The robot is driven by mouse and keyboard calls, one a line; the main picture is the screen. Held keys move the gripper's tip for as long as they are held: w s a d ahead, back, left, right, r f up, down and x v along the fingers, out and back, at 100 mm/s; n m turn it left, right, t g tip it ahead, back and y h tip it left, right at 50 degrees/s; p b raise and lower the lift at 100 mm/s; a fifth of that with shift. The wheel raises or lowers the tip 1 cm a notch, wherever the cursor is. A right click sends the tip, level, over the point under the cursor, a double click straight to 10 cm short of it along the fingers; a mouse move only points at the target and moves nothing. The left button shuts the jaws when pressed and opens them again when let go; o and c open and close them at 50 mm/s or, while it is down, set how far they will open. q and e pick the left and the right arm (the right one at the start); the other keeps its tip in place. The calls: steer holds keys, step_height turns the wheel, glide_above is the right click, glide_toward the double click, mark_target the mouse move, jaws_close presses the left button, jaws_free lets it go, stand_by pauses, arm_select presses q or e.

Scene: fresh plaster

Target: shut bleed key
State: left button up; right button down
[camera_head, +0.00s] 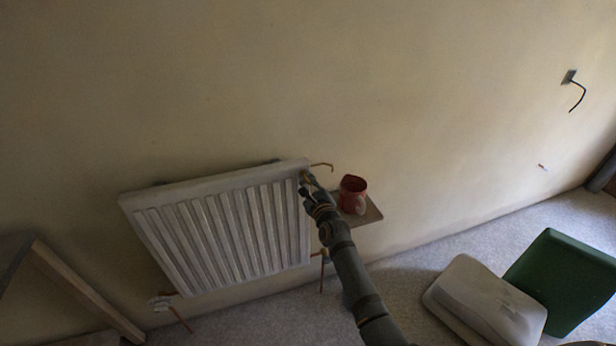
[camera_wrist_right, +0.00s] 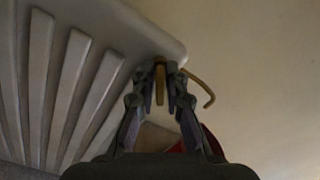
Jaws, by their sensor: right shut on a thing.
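A white ribbed radiator (camera_head: 215,225) hangs tilted in the picture against the plaster wall. My right gripper (camera_head: 305,178) is at its upper right corner, shut on the small brass bleed key. In the right wrist view the key (camera_wrist_right: 160,82) shows as a brass stem between the two fingertips of my right gripper (camera_wrist_right: 160,90), next to the radiator's edge (camera_wrist_right: 150,30). A thin bent brass rod (camera_wrist_right: 203,88) sticks out to the right there; it also shows in the head view. How far the key is turned I cannot tell. My left gripper is not in view.
A red pot (camera_head: 353,190) stands on a small shelf (camera_head: 372,214) just right of my right gripper. A green container (camera_head: 565,280) and a pale sack-like thing (camera_head: 485,305) lie on the floor at right. A wooden frame (camera_head: 85,290) leans at lower left.

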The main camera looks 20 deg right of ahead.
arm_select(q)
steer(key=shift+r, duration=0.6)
arm_select(e)
steer(key=m, duration=0.4)
steer(key=shift+m, duration=0.3)
steer(key=m, duration=0.2)
steer(key=shift+m, duration=0.4)
steer(key=c, duration=1.3)
jaws_free()
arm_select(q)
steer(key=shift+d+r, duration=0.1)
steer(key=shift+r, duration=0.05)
